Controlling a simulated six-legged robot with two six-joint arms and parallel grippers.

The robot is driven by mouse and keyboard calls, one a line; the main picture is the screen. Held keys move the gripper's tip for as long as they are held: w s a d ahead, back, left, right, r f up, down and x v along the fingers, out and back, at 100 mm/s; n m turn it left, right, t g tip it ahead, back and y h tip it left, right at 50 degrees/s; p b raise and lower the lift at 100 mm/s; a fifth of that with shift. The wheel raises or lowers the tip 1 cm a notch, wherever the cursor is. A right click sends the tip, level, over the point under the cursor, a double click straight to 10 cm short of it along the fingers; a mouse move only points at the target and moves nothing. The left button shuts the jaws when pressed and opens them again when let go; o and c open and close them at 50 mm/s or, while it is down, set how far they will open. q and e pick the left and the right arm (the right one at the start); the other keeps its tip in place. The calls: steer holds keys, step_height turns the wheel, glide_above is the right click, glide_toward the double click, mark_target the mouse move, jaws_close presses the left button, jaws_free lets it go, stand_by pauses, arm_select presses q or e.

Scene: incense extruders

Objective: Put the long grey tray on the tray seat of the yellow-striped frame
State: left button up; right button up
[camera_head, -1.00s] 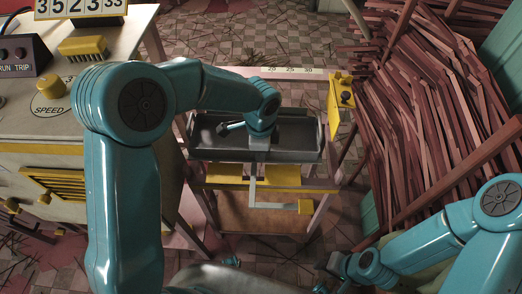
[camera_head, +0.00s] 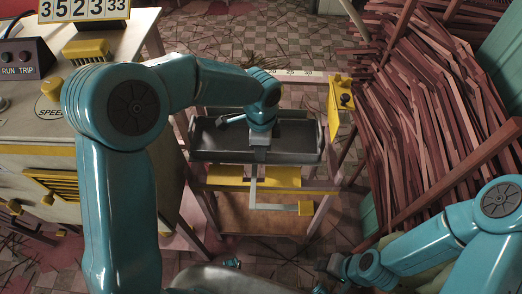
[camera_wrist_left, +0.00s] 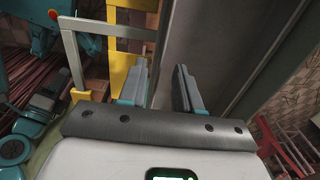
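The long grey tray (camera_head: 205,155) is an open trough lying crosswise in the middle of the head view. My left gripper (camera_head: 259,152) is shut on its near wall, about midway along. In the left wrist view my left gripper (camera_wrist_left: 162,88) has its fingers on either side of the grey tray wall (camera_wrist_left: 225,35). The yellow-striped frame (camera_head: 323,210) stands under and around the tray, with yellow bars (camera_head: 225,175) in front. The tray covers the seat, and I cannot tell whether they touch. My right gripper (camera_head: 328,275) is low at the right; its fingers are unclear.
A machine with a SPEED dial and a yellow grille (camera_head: 55,185) stands at the left. A large heap of reddish sticks (camera_head: 420,110) fills the right side. A ruler strip (camera_head: 300,73) lies behind the tray.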

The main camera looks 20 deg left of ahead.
arm_select(q)
step_height(320, 180, up, 9)
steer(key=p, duration=0.1)
steer(key=shift+s+f, duration=0.15)
steer(key=shift+s, duration=0.05)
stand_by(0.5)
